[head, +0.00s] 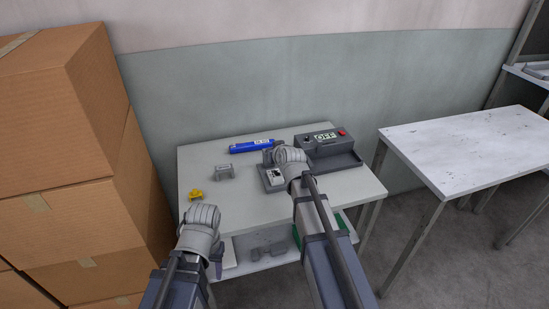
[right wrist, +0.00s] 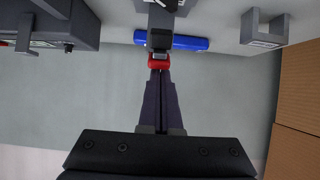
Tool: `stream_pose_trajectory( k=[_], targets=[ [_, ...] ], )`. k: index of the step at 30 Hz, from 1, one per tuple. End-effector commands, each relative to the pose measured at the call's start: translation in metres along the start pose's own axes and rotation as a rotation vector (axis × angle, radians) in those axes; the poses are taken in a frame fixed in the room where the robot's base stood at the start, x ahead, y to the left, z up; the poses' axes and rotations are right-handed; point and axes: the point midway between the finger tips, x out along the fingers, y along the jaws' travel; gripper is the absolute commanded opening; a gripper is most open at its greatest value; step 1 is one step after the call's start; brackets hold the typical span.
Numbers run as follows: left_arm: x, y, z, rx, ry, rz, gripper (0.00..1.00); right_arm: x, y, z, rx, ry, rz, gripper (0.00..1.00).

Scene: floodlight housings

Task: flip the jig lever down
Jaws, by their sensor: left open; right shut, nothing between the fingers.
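The jig (head: 272,179) is a grey block at the middle of the table, partly hidden behind my right wrist. In the right wrist view, a red piece (right wrist: 159,61) with a dark part above it, apparently the jig lever, is right at the tips of my right gripper (right wrist: 160,73). The right fingers are shut with nothing between them. They look in line with the red piece; I cannot tell whether they touch it, nor the lever's angle. In the head view my right wrist hides the right fingers. My left gripper (head: 217,268) is open and empty by the table's front edge.
A blue tool (head: 252,146) lies behind the jig. A grey box (head: 325,143) reading OFF stands at right. A grey bracket (head: 225,172) and a yellow part (head: 195,195) are at left.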

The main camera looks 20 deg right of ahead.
Motion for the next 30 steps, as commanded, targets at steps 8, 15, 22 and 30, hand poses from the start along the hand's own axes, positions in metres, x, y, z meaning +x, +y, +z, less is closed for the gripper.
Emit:
stream_pose_trajectory(
  k=[8,15,22,30],
  targets=[
    [0.046,0.004,-0.003,0.000,0.000,0.000,0.50,0.003,-0.001,0.015,0.000,0.164,-0.001,0.00],
    [0.059,0.006,-0.004,0.001,0.000,0.000,0.50,-0.005,0.001,0.018,0.002,0.228,0.007,0.00],
    [0.071,0.007,-0.004,0.001,0.000,0.000,0.50,-0.007,0.001,0.034,0.001,0.226,0.007,0.00],
    [0.081,0.008,-0.005,0.001,0.000,0.000,0.50,-0.007,0.001,0.046,0.001,0.225,0.007,0.00]
  ],
)
